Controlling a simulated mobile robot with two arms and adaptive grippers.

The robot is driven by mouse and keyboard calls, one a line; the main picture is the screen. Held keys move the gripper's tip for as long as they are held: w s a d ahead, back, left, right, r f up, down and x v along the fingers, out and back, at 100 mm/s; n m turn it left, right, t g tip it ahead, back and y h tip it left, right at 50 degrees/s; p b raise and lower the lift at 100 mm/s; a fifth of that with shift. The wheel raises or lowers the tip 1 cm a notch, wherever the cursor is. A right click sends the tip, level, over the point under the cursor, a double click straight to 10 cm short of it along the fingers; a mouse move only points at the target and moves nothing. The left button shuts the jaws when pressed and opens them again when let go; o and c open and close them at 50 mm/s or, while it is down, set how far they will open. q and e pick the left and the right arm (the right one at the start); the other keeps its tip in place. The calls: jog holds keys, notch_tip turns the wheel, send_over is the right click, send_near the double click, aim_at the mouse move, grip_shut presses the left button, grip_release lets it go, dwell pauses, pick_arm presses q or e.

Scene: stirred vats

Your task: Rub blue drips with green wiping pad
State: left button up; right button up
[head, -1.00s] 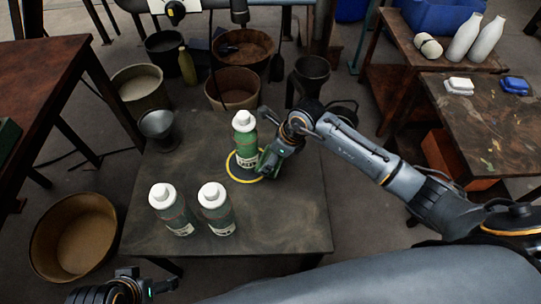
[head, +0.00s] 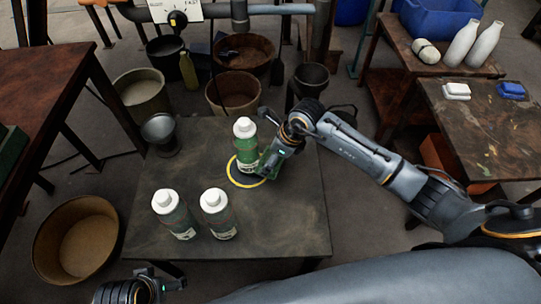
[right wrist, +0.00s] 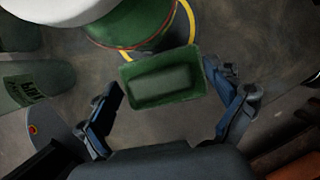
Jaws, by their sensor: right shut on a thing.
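A green bottle (head: 246,158) with a white cap stands upright at the yellow ring (head: 236,180) on the dark table. My right gripper (head: 268,164) is beside its right side. In the right wrist view, the fingers of my right gripper (right wrist: 165,98) are on either side of the green wiping pad (right wrist: 162,80), a shallow green rectangle held close to the bottle (right wrist: 145,20). I cannot tell whether pad and bottle touch. No blue drips can be made out. My left gripper (head: 145,289) is low at the front left, its fingers unclear.
Two more white-capped bottles (head: 172,214) (head: 218,214) stand at the table's front left. A metal cup (head: 160,132) is at its back left corner. The dark table's (head: 285,225) front right is clear. A side table (head: 490,135) holds a white block (head: 455,91) and a blue block (head: 511,90).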

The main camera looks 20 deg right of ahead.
jog(key=shift+r+p, duration=0.5)
jog(key=shift+r, duration=0.15)
pick_arm(q)
notch_tip(320, 180, down, 8)
jog(key=p, duration=0.1)
pick_arm(e)
jog(key=shift+r, duration=0.85)
pick_arm(q)
jog(key=shift+s+d, duration=0.1)
